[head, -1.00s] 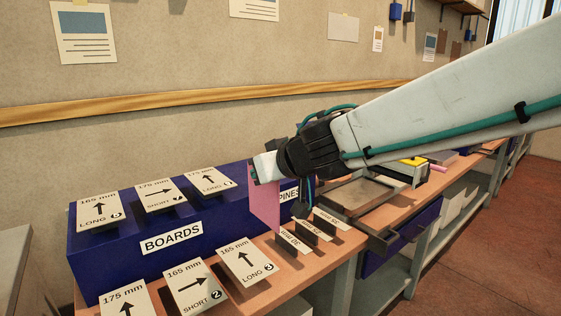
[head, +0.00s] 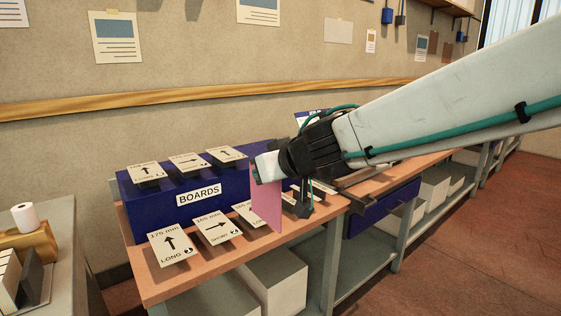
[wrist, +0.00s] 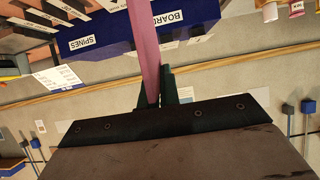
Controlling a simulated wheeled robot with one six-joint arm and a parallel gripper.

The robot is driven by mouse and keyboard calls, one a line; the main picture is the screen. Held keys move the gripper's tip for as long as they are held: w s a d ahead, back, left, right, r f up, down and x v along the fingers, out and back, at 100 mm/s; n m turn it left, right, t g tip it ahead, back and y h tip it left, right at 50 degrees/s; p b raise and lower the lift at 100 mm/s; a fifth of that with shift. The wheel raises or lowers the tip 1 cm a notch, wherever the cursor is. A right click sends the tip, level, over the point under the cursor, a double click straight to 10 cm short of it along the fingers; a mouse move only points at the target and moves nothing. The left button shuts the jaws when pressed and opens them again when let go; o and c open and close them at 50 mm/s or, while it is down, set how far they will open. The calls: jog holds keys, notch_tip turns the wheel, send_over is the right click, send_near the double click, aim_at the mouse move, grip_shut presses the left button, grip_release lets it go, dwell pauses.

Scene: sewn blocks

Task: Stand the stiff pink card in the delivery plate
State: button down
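The stiff pink card (head: 267,206) hangs upright below my gripper (head: 268,168) in the head view, in front of the bench. In the wrist view the pink card (wrist: 143,45) shows nearly edge-on, held between the two dark fingers of my gripper (wrist: 155,88). The gripper is shut on the card's top edge. The card appears clear of the bench, though its lower edge overlaps the bench's front edge in the head view. I cannot identify a delivery plate in these frames.
A blue box marked BOARDS (head: 155,210) stands on the wooden bench (head: 150,288), with labelled cards on and before it. White bins (head: 277,278) sit on the shelf below. Red floor at right is clear.

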jog(key=shift+s+d, duration=0.1)
jog(key=shift+n, duration=0.3)
notch_tip(320, 180, down, 5)
jog(key=a+n+g+y, duration=0.2)
jog(key=a, duration=0.1)
jog(key=w+d+f+m+t+h, duration=0.25)
jog(key=w+d+f, duration=0.35)
jog(key=d+f, duration=0.35)
jog(key=w+d+f+m+t+h, duration=0.25)
jog(key=w+d+f+m, duration=0.2)
jog(key=d+f, duration=0.55)
jog(key=d+f+m+h, duration=0.2)
jog(key=d+f, duration=0.2)
jog(key=d, duration=0.3)
jog(key=d+f+m+h, duration=0.1)
jog(key=d+f+h, duration=0.2)
jog(key=d+f, duration=0.25)
jog(key=s+d+f, duration=0.1)
jog(key=s+f, duration=0.5)
